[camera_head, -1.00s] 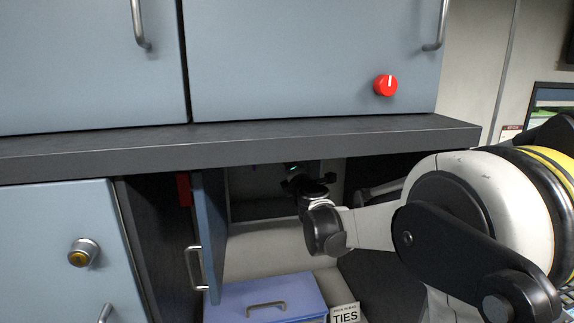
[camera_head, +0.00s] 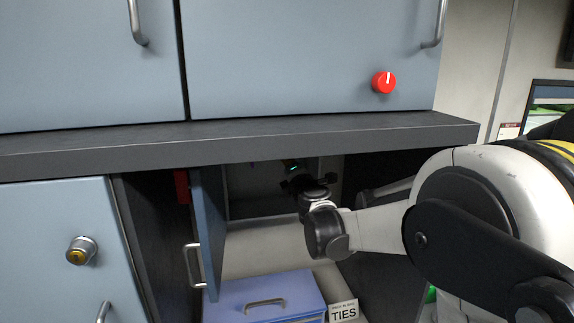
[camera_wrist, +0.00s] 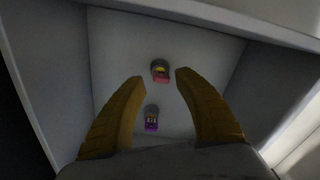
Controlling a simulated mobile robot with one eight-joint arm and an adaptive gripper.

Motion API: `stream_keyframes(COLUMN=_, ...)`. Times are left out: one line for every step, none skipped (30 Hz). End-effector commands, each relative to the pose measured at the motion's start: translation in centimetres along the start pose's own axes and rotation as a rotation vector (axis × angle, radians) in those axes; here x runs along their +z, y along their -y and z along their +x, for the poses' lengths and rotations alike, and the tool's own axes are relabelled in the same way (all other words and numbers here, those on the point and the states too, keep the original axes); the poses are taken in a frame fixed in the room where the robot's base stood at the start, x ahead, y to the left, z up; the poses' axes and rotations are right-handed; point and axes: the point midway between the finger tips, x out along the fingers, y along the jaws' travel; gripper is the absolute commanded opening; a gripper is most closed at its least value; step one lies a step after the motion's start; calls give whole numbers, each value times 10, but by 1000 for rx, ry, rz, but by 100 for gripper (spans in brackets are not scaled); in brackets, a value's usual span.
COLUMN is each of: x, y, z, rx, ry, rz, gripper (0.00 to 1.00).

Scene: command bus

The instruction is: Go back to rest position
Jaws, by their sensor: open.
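My gripper (camera_wrist: 156,84) shows in the wrist view with its two yellow-brown fingers spread wide and nothing between their tips. In the head view my arm reaches under the dark counter into the open cabinet (camera_head: 275,240), and the fingers are hard to make out in the shade there. In the wrist view the fingers point at a pale inner panel.
A blue cabinet door (camera_head: 208,235) stands open just left of my arm. The dark counter edge (camera_head: 240,146) runs above it. A blue drawer box (camera_head: 262,297) and a TIES label (camera_head: 343,311) lie below. A red knob (camera_head: 384,83) is on the upper cabinet.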

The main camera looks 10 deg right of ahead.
Motion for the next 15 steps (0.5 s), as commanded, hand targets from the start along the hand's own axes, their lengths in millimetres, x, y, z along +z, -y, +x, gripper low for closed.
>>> stream_keyframes(x=0, y=0, z=-2, rx=0, ry=0, rz=0, gripper=38)
stream_keyframes(x=0, y=0, z=-3, rx=0, ry=0, rz=0, gripper=38)
stream_keyframes(x=0, y=0, z=-6, rx=0, ry=0, rz=0, gripper=38)
stream_keyframes(x=0, y=0, z=-9, rx=0, ry=0, rz=0, gripper=38)
stream_keyframes(x=0, y=0, z=-12, rx=0, ry=0, rz=0, gripper=38)
stream_keyframes(x=0, y=0, z=-16, rx=0, ry=0, rz=1, gripper=38)
stream_keyframes(x=0, y=0, z=-18, rx=0, ry=0, rz=1, gripper=38)
stream_keyframes(x=0, y=0, z=-21, rx=0, ry=0, rz=1, gripper=38)
stream_keyframes(x=0, y=0, z=-24, rx=0, ry=0, rz=1, gripper=38)
stream_keyframes(x=0, y=0, z=-27, rx=0, ry=0, rz=1, gripper=38)
stream_keyframes(x=0, y=0, z=-30, rx=0, ry=0, rz=0, gripper=38)
stream_keyframes(x=0, y=0, z=-33, rx=0, ry=0, rz=0, gripper=38)
stream_keyframes(x=0, y=0, z=-36, rx=0, ry=0, rz=0, gripper=38)
stream_keyframes(x=0, y=0, z=-38, rx=0, ry=0, rz=0, gripper=38)
stream_keyframes(x=0, y=0, z=-42, rx=0, ry=0, rz=0, gripper=38)
